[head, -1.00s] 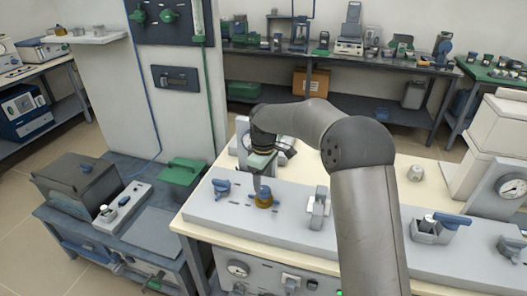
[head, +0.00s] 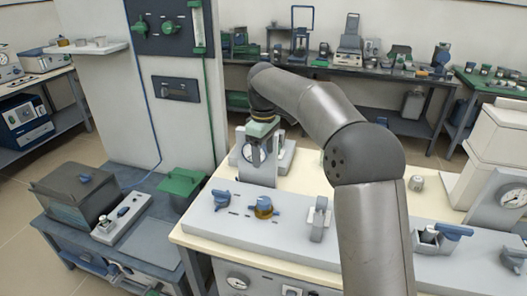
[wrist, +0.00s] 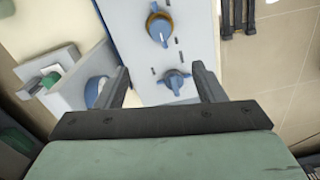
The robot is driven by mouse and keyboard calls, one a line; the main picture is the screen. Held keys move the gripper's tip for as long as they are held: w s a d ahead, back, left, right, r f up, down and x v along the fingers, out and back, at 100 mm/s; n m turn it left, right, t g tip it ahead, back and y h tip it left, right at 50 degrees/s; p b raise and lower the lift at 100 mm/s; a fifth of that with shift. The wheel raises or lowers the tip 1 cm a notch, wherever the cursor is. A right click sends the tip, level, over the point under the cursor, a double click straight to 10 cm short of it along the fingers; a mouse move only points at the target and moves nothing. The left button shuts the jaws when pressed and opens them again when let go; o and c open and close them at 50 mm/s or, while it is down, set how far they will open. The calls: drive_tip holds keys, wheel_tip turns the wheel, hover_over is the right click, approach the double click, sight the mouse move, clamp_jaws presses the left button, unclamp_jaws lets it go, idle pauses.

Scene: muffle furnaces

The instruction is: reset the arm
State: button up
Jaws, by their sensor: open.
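My arm rises from the lower right of the head view and bends over toward the bench. My gripper (head: 262,138) hangs above the back left of the bench in front of a dial gauge (head: 254,153). In the wrist view my gripper (wrist: 160,70) has its two fingers spread, with nothing between them. Past the fingertips lie a grey panel (wrist: 190,45), a blue knob with an amber collar (wrist: 159,30) and a plain blue knob (wrist: 174,80). The amber-collared knob (head: 262,208) also shows in the head view, apart from my gripper.
The grey panel runs along the bench front, with a blue knob (head: 220,199) and an upright metal latch (head: 319,220). A wall column (head: 140,90) stands left of my gripper. A dark box (head: 75,193) and a green block (head: 182,182) sit on the lower left bench.

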drive_tip(key=s+d+f+m, duration=0.3)
drive_tip(key=s+d+m, duration=0.1)
drive_tip(key=s, duration=0.8)
drive_tip(key=s+d+f+m, duration=0.3)
drive_tip(key=s+d, duration=0.4)
drive_tip(key=s, duration=0.5)
drive_tip(key=s+d+f+m, duration=0.3)
drive_tip(key=s+d+m, duration=0.2)
drive_tip(key=s, duration=0.7)
drive_tip(key=shift+d+m, duration=0.4)
drive_tip(key=shift+d, duration=0.25)
drive_tip(key=shift+s, duration=0.1)
